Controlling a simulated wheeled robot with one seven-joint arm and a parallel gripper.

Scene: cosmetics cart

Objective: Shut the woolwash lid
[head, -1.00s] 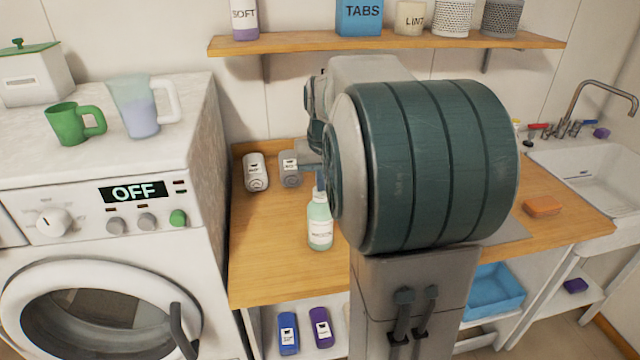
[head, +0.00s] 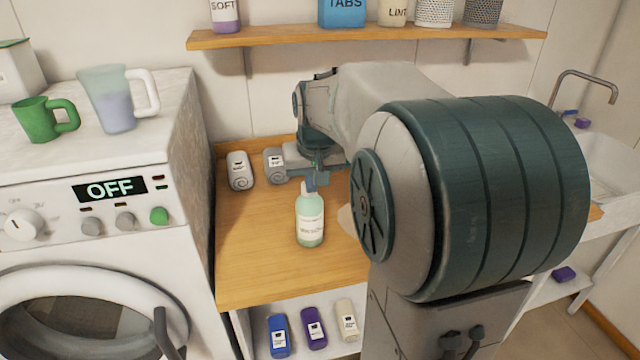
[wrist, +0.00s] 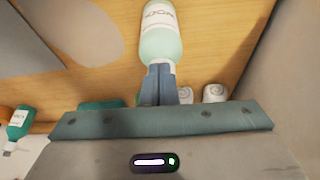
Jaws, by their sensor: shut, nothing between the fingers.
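The woolwash bottle (head: 310,222), pale green with a white label, stands upright on the wooden counter (head: 265,268). Its pale neck and top (head: 306,188) show in the head view, but I cannot tell how the lid sits. My gripper (head: 314,180) is shut and empty, pointing down right at the bottle's top, slightly behind it. In the wrist view the bottle (wrist: 160,38) is just beyond my shut fingers (wrist: 158,82), which hide its top end. Whether they touch it I cannot tell.
The washing machine (head: 110,215) borders the counter on the left. A wall shelf (head: 370,38) hangs above. Bottles (head: 314,328) stand on the lower shelf. The counter's front left is clear.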

